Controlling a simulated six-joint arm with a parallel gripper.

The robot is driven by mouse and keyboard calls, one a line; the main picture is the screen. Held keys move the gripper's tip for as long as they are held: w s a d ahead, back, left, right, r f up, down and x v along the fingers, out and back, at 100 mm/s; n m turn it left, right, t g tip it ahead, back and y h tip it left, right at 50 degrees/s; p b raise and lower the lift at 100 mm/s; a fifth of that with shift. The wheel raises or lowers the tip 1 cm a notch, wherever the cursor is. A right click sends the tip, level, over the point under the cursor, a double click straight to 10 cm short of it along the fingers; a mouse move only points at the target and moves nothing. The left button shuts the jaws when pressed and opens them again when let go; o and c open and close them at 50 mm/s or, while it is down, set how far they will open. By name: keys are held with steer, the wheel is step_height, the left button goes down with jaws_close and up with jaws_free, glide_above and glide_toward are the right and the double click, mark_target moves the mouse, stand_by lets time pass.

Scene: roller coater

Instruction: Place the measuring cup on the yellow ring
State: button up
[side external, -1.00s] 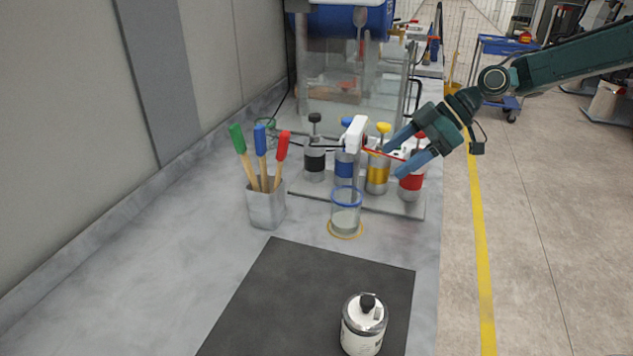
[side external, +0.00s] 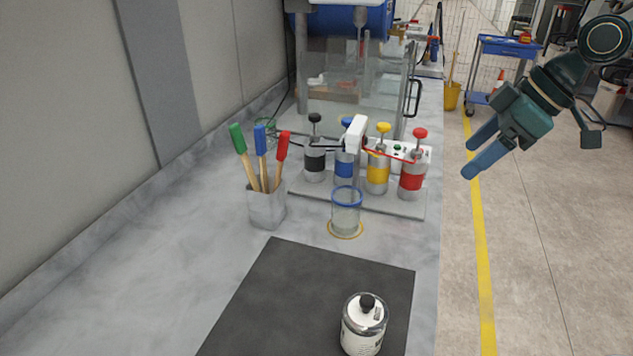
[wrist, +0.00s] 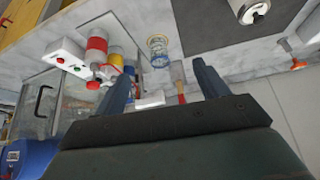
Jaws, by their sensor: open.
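The measuring cup (side external: 346,209) is a clear cup with a blue rim. It stands upright within the yellow ring (side external: 345,236) on the grey bench, and the ring shows around its base. It also appears small in the wrist view (wrist: 158,50), beyond my fingers. My gripper (side external: 468,159) is open and empty. It is well to the right of the cup, over the floor past the bench edge. In the wrist view my gripper's two fingers (wrist: 161,70) are spread apart with nothing between them.
Behind the cup, several pump bottles, including a yellow one (side external: 378,172) and a red one (side external: 412,180), stand on a grey plate. A white-headed spout (side external: 356,133) rises close behind the cup. A brush holder (side external: 267,208) is left. A white-grey canister (side external: 363,325) stands on the dark mat (side external: 290,290).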

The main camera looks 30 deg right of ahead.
steer(key=s+d+m+h, duration=0.2)
steer(key=s+d+m, duration=0.1)
steer(key=s, duration=0.6)
steer(key=s+d+f+m+h, duration=0.1)
steer(key=s+d+m, duration=0.2)
steer(key=s, duration=0.6)
steer(key=shift+f+m+t+h, duration=0.15)
steer(key=shift+m+t+h, duration=0.25)
steer(key=shift+m, duration=0.4)
